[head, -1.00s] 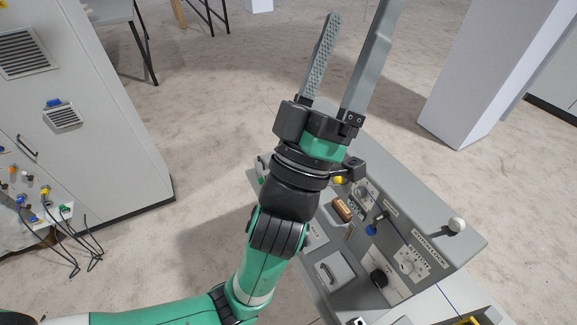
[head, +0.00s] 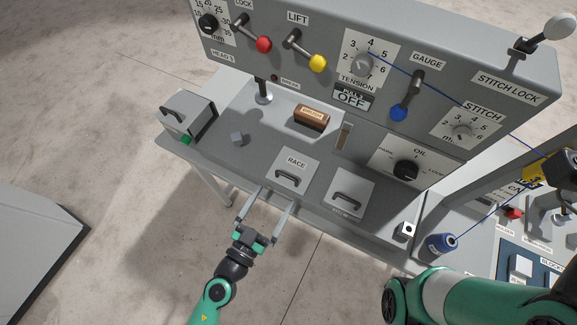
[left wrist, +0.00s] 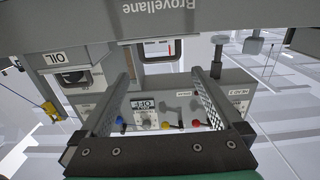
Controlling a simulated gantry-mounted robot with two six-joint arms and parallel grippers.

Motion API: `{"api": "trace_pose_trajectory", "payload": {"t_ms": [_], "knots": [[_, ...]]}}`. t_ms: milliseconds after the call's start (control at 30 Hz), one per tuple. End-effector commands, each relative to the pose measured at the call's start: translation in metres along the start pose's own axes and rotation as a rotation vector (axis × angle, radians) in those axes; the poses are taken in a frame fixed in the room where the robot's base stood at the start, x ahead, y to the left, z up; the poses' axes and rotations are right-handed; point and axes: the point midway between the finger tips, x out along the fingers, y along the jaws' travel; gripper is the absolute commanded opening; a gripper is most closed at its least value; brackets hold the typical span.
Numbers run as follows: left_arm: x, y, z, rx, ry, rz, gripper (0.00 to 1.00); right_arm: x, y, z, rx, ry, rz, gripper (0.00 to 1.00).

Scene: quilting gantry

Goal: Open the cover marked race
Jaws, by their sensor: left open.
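The cover marked RACE (head: 299,164) is a pale grey plate lying closed on the grey worktop in the head view. It has a dark bar handle (head: 287,181) near its front edge. My left gripper (head: 270,196) is open and empty. Its two fingers point at the worktop's front edge, just before the RACE cover, apart from the handle as far as I can tell. In the left wrist view the open fingers (left wrist: 160,73) frame part of the machine, which appears upside down; I cannot make out the RACE label there. My right gripper is not seen.
A similar plate with a handle (head: 349,192) lies right of the RACE cover. A grey box with a handle (head: 187,114) is at the worktop's left end. A brown block (head: 311,117) lies behind. The control panel (head: 330,85) with levers rises at the back. My right arm fills the lower right.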

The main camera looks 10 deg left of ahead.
Motion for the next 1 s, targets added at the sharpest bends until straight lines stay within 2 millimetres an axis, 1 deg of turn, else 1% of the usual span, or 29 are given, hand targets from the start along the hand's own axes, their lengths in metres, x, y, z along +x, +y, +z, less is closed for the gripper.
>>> {"api": "trace_pose_trajectory", "payload": {"t_ms": [67, 167, 400, 533, 600, 700, 933, 967, 1000], "knots": [[0.007, 0.000, -0.001, -0.001, 0.001, 0.000, 1.00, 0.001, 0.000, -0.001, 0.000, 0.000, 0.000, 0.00], [0.024, 0.000, -0.003, 0.000, 0.003, 0.000, 1.00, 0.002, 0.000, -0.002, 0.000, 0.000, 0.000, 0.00], [0.078, 0.000, -0.001, 0.001, 0.003, 0.000, 1.00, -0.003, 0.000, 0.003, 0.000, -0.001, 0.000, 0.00], [0.101, 0.000, 0.000, 0.000, 0.003, 0.000, 1.00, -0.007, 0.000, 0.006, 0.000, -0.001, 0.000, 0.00], [0.108, 0.000, -0.001, -0.001, 0.003, 0.000, 1.00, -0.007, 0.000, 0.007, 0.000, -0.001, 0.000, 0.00], [0.114, 0.000, -0.001, 0.000, 0.002, -0.001, 1.00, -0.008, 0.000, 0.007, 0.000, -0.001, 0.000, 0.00], [0.115, 0.000, -0.002, -0.001, 0.002, -0.001, 1.00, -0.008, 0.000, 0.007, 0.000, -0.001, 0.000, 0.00], [0.115, 0.000, -0.002, -0.001, 0.002, -0.001, 0.96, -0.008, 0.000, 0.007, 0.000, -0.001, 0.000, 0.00], [0.115, -0.001, -0.002, -0.001, 0.002, -0.001, 0.89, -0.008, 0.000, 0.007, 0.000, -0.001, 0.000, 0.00]]}}
